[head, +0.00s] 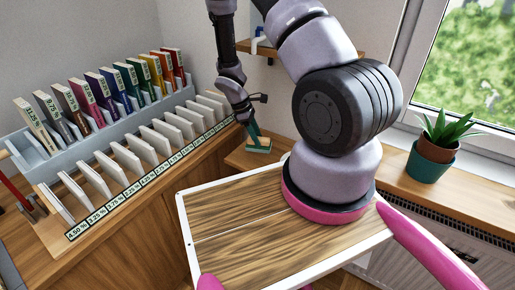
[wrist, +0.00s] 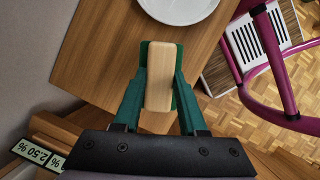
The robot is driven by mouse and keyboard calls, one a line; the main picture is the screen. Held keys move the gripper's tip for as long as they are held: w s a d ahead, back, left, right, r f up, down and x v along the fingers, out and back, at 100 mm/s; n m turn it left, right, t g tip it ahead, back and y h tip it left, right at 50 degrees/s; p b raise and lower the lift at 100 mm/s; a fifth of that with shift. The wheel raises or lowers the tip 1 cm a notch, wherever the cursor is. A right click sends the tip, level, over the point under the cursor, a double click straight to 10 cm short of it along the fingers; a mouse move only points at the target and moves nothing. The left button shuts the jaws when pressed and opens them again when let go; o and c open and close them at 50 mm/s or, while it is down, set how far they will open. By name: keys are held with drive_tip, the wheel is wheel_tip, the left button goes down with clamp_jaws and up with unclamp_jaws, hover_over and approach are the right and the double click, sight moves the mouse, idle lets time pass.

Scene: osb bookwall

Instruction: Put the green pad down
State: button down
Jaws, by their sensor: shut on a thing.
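The green pad (head: 259,149) has a pale wooden grip on top. My gripper (head: 253,132) is shut on it from above, near the back of the room. In the wrist view my gripper's two green fingers press on either side of the wooden grip (wrist: 159,76), and the green base (wrist: 144,50) shows around its edges. The pad is over a brown wooden surface (wrist: 100,50), which also shows in the head view (head: 237,159). I cannot tell whether the pad touches this surface.
A white plate (wrist: 180,5) lies just beyond the pad on the wooden surface. A rack of coloured book-like panels (head: 85,105) and pale labelled panels stands left. A potted plant (head: 436,150) stands on the sill at right. Bare wood lies left of the pad in the wrist view.

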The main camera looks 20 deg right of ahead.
drive_tip(key=shift+w+d+f, duration=0.15)
drive_tip(key=shift+f, duration=2.55)
drive_tip(key=shift+f, duration=0.1)
drive_tip(key=shift+c, duration=2.3)
unclamp_jaws()
drive_tip(key=v, duration=1.2)
